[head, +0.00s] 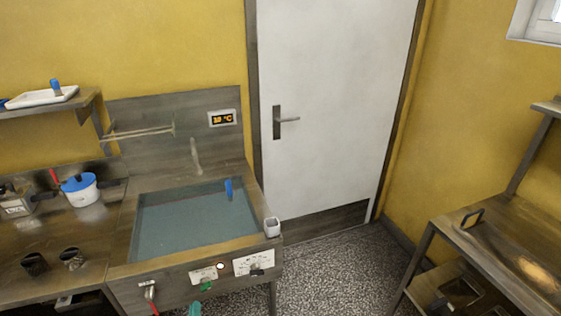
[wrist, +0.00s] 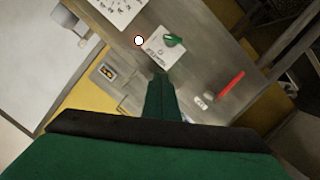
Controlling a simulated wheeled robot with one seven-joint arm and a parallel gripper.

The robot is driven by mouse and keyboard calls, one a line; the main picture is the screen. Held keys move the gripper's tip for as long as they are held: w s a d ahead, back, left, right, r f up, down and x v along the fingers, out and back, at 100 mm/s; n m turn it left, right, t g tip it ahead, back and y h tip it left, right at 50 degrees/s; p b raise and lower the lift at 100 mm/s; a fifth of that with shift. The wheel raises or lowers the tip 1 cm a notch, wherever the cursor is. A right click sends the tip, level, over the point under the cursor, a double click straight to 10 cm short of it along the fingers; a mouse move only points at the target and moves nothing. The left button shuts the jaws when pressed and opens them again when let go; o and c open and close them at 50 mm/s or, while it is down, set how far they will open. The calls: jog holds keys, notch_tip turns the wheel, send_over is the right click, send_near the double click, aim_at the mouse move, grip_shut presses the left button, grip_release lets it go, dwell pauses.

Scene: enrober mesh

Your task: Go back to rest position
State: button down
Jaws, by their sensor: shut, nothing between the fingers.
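My gripper (wrist: 160,85) shows in the wrist view as green fingers closed together, with nothing held between them. Its tips are near a grey front panel (wrist: 135,62) with a green knob (wrist: 174,40) and a white round light (wrist: 139,41); I cannot tell whether they touch it. In the head view, a small green piece at the bottom edge, below the panel's green knob (head: 207,286), may be my gripper's tip. The rest of my arm is out of that view.
A water-filled basin (head: 190,262) has a red-handled tap (head: 150,292) at its front left. A blue-and-white pot (head: 80,189) and dark cups (head: 71,258) stand on the left counter. A metal table (head: 448,236) is at right. Speckled floor (head: 335,270) lies clear before the white door (head: 335,130).

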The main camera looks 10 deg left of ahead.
jog(key=s+d+f+m+h, duration=0.1)
jog(key=s+d+f+m, duration=0.2)
jog(key=s+d, duration=0.45)
jog(key=s+d+f+m+h, duration=0.1)
jog(key=s+d+f+m, duration=0.2)
jog(key=d, duration=0.7)
jog(key=s+d+r+m+t+h, duration=0.1)
jog(key=s+d+r+m+h, duration=0.3)
jog(key=s+d, duration=1.2)
notch_tip(320, 180, up, 4)
jog(key=shift+f+m, duration=0.1)
jog(key=shift+m, duration=0.9)
